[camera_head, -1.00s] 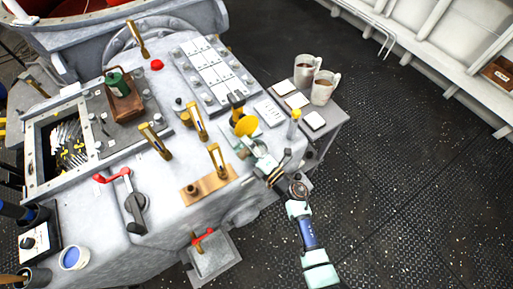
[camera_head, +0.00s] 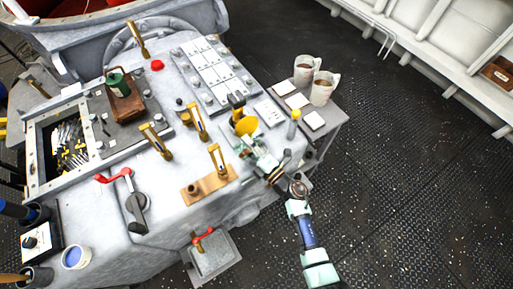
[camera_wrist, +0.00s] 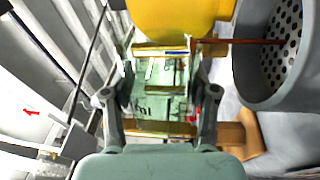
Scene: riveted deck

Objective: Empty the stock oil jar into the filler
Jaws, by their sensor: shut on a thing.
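My gripper (camera_wrist: 160,95) is shut on a clear jar (camera_wrist: 160,72) with pale green tones, dark print and amber edges. The fingers stand on its left and right sides. In the head view my gripper (camera_head: 247,145) is over the right end of the console, close to a yellow round piece (camera_head: 247,126). A yellow body (camera_wrist: 178,18) fills the top of the wrist view, just beyond the jar. Whether the jar touches it, and the oil level, I cannot tell. I cannot tell for certain which part is the filler.
A grey cylinder with a perforated inside (camera_wrist: 272,55) is close on the jar's right. Brass levers (camera_head: 217,160) stand left of my gripper. Two mugs (camera_head: 323,87) stand on the side table (camera_head: 333,123) at the right. The floor right of the console is clear.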

